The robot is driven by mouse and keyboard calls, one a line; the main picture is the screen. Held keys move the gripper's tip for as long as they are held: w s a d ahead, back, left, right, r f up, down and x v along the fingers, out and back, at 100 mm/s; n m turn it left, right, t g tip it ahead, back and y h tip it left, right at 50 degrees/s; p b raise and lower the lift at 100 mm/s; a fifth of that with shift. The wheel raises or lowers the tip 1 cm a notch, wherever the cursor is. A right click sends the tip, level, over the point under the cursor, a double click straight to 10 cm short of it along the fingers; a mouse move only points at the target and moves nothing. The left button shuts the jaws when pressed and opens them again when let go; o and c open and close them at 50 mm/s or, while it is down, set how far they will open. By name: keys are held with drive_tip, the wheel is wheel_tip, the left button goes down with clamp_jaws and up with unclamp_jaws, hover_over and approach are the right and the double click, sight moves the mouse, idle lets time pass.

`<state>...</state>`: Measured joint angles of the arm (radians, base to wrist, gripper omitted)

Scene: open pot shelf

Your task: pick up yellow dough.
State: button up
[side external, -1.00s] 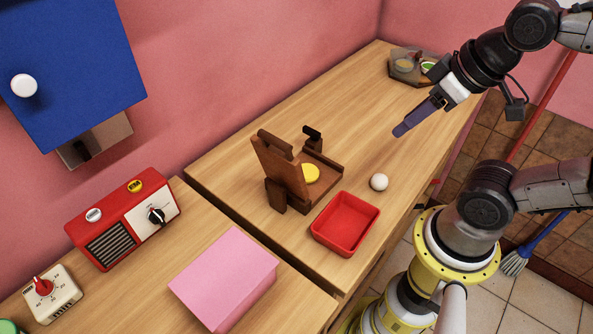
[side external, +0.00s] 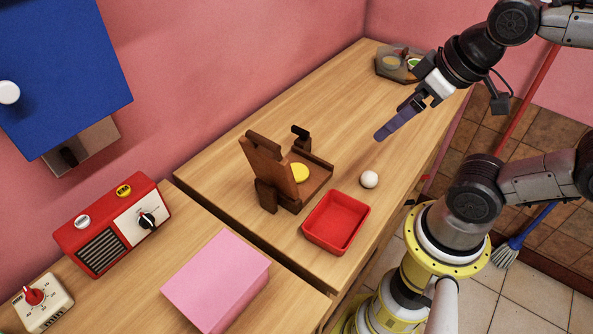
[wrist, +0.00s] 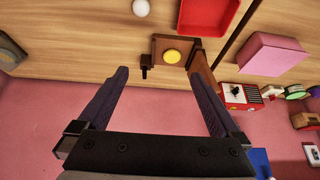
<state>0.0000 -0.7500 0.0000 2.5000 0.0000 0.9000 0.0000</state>
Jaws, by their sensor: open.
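The yellow dough (side external: 299,173) is a flat round disc lying on the base of a wooden press (side external: 322,176), whose hinged lid stands raised at its left. The dough also shows in the wrist view (wrist: 172,56), beyond my fingertips. My gripper (side external: 381,135) is in the air above the counter, to the right of the press and apart from the dough. In the wrist view my gripper (wrist: 158,80) has its two purple fingers spread wide with nothing between them.
A white ball (side external: 369,179) and a red tray (side external: 337,222) are right of and in front of the press. A grey tray with small bowls (side external: 383,72) stands at the far end. A pink box (side external: 216,278) and a red radio (side external: 112,225) are at left. The counter behind the press is clear.

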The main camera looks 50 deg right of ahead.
drive_tip(key=w+r+m, duration=0.3)
drive_tip(key=w+m, duration=0.1)
drive_tip(key=m, duration=0.5)
drive_tip(key=m+g, duration=0.5)
drive_tip(key=m, duration=0.4)
hover_over(297, 170)
wheel_tip(297, 170, down, 8)
drive_tip(key=f, duration=0.1)
drive_tip(key=shift+g, duration=0.3)
wheel_tip(297, 170, down, 14)
drive_tip(key=shift+r, duration=0.1)
drive_tip(key=shift+c, duration=0.2)
